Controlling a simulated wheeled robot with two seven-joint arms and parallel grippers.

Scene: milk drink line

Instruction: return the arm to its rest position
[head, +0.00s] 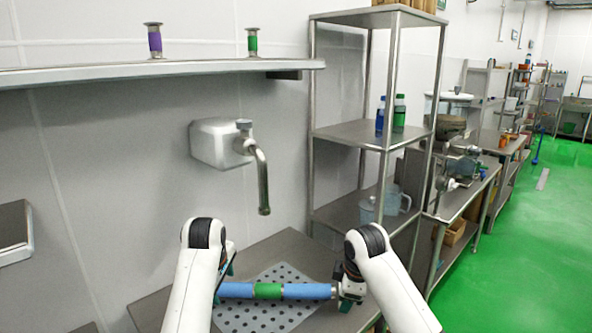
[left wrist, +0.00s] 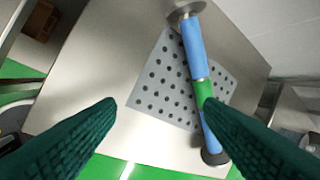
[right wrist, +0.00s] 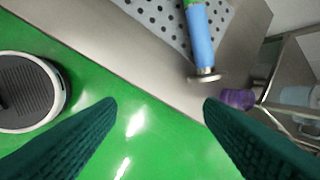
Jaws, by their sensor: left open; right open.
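A blue pipe with a green middle band and metal flanged ends (head: 268,291) lies over a perforated grey plate (head: 262,316) on the steel table. It also shows in the left wrist view (left wrist: 195,55), and one end shows in the right wrist view (right wrist: 200,35). My left gripper (head: 225,280) is open near the pipe's left end. In the left wrist view its fingers are apart with nothing held (left wrist: 159,108). My right gripper (head: 342,288) is near the pipe's right end. In the right wrist view its fingers are open and empty (right wrist: 160,105), with the pipe beyond them.
A wall spout (head: 262,180) hangs above the table. A wall shelf (head: 160,70) holds a purple-banded piece (head: 154,42) and a green-banded piece (head: 252,43). A steel rack (head: 345,136) with bottles stands to the right. Green floor is free farther right.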

